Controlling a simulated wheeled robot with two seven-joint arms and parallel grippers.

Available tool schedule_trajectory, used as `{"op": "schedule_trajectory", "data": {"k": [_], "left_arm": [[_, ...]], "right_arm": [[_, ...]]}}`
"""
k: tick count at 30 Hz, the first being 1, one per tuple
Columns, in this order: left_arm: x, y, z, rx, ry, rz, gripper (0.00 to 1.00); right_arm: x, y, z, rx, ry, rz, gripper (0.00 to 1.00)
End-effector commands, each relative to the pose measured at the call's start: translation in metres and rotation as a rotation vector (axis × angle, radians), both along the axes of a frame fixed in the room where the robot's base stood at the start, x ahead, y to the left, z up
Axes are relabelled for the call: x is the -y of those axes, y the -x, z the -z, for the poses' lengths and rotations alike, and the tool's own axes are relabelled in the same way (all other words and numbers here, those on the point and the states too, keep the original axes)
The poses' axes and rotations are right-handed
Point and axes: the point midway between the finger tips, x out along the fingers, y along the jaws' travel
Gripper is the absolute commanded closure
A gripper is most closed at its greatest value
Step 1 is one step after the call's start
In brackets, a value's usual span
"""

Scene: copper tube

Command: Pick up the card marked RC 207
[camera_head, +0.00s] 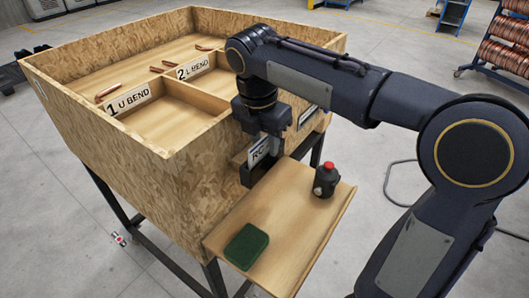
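A white card (258,152) with the letters "RC" showing stands upright at a small dark holder (247,176) on the near side of the wooden bin, above the shelf. The rest of its marking is hidden, so I cannot read the number. My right gripper (267,138) reaches down from above, right at the card's upper part. Its fingers overlap the card and holder in this view, and I cannot tell whether they are closed on the card. My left gripper is not in view.
The wooden bin (185,185) has compartments with labels "1 U BEND" (127,99) and "2 L BEND" (193,68) and a few copper pieces. On the shelf (285,215) are a green pad (246,246) and a dark bottle-like object (326,180) with a red top.

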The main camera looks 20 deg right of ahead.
Motion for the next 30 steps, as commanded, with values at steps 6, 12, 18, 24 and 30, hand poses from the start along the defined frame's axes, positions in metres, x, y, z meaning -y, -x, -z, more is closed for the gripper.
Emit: {"op": "schedule_trajectory", "data": {"k": [6, 12, 18, 24, 30], "left_arm": [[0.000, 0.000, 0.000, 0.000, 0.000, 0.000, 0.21], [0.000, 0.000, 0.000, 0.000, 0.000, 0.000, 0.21], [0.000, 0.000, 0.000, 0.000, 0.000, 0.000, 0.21], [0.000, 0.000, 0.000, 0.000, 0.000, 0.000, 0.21], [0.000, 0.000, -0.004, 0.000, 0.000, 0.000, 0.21]], "right_arm": [[0.000, 0.000, 0.000, 0.001, -0.001, 0.001, 0.72], [0.000, 0.000, 0.000, 0.001, -0.001, 0.001, 0.98], [0.000, 0.000, 0.000, 0.001, -0.001, 0.001, 1.00], [0.000, 0.000, -0.002, 0.002, -0.001, 0.001, 1.00], [-0.001, -0.001, -0.032, 0.006, -0.002, 0.001, 1.00]]}}
